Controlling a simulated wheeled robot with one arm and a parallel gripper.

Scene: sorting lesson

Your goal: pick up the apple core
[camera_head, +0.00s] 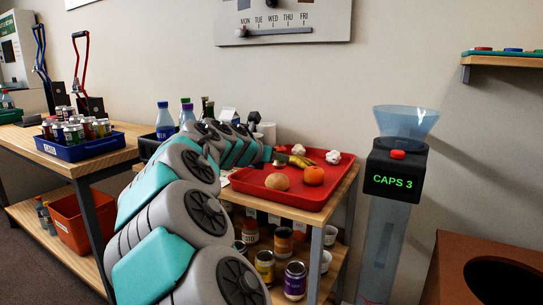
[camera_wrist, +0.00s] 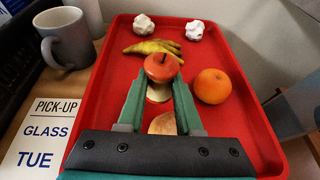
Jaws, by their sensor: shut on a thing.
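The apple core (camera_wrist: 162,67) has a red top with a dark stem and a pale middle. It is between the fingertips of my gripper (camera_wrist: 158,88), over the red tray (camera_wrist: 108,75). My gripper is shut on it, with a finger on either side. Whether the core still touches the tray I cannot tell. In the head view my arm reaches over the left part of the tray (camera_head: 310,200), and the core is too small there to make out clearly.
Around the core lie an orange (camera_wrist: 212,86), a yellow banana peel (camera_wrist: 155,46), two crumpled white papers (camera_wrist: 144,25) and a brown roundish item (camera_wrist: 163,124) partly hidden between my fingers.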

